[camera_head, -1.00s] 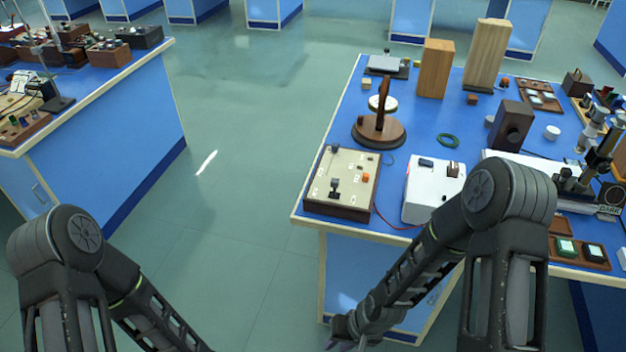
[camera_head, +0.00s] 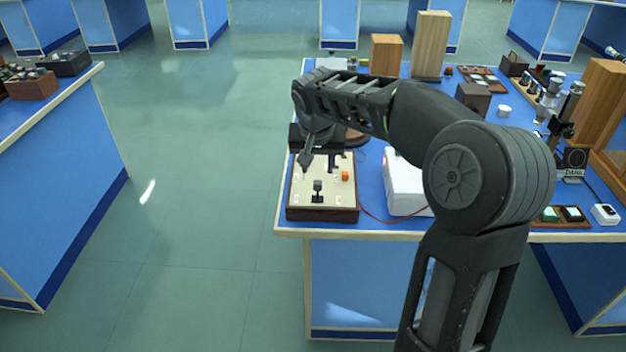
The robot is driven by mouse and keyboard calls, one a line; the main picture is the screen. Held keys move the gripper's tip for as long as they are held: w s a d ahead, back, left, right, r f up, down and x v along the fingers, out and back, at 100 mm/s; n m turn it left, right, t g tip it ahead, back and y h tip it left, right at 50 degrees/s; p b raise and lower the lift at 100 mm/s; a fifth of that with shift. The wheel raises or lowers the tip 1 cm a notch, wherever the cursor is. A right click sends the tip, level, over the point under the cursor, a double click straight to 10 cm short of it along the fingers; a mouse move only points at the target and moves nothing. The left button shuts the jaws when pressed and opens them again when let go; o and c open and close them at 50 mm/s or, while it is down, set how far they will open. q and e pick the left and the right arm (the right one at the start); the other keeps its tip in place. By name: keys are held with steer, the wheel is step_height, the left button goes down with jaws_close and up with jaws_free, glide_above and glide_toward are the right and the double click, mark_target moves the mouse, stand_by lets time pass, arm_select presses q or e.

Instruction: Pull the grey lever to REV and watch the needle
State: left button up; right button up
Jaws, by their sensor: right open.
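A cream-topped control box with dark wooden sides (camera_head: 325,205) stands at the near left corner of the right-hand blue bench. A dark grey lever (camera_head: 317,188) stands up from its front part, and an orange button (camera_head: 345,176) is at its right. Its lettering is too small to read. My right gripper (camera_head: 318,163) is open above the rear part of the box, fingers pointing down, behind the front lever in the picture. I cannot tell whether it touches anything. The box's rear is partly hidden by the gripper. No needle can be made out. My left gripper is out of view.
A white box (camera_head: 405,185) stands just right of the control box, partly behind my right arm, with a red wire between. Wooden blocks (camera_head: 386,55) stand at the back. A round wooden base (camera_head: 356,138) is mostly hidden. Open floor lies left of the bench.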

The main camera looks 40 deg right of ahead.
mark_target(318, 182)
steer(key=x, duration=0.7)
steer(key=shift+w+f+p, duration=0.1)
steer(key=shift+f+p, duration=0.2)
steer(key=shift+p, duration=0.1)
steer(key=shift+c, duration=0.2)
jaws_close()
